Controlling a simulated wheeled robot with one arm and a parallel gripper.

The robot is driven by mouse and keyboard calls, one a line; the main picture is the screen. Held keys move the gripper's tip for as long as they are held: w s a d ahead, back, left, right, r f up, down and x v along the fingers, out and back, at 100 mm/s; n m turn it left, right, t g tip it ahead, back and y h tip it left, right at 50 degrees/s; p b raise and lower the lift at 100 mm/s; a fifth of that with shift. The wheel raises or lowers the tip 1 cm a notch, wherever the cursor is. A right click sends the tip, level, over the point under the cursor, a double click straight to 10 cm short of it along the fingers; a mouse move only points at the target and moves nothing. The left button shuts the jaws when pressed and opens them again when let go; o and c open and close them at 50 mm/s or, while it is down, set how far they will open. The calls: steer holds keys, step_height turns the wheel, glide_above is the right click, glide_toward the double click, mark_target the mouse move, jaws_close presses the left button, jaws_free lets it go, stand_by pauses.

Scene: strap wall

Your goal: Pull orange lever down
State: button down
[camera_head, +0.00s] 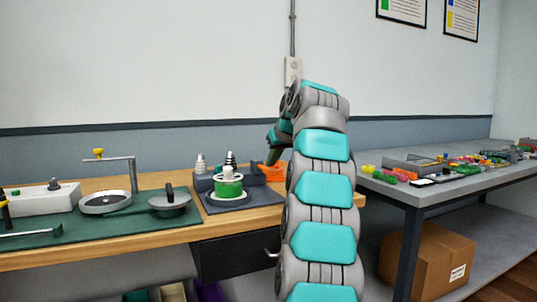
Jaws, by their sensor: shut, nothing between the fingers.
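A bright orange piece (270,172) shows at the right end of the wooden workbench, beside the dark block of a fixture. My arm hides part of it, and I cannot tell whether it is the orange lever. My gripper (271,158) is small and partly hidden behind my arm. It points down just above the orange piece, shut and holding nothing; I cannot tell whether they touch. A tap-like post (134,175) at the left carries a yellow-orange knob (98,153) on its arm, above a round dish.
The fixture's green spool (229,188) stands near the bench's right end. A dark pan (170,204) and white box (47,198) are to the left. A grey table (420,192) with several coloured parts stands at the right, with a cardboard box (427,262) beneath.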

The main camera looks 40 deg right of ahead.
steer(key=shift+f, duration=0.35)
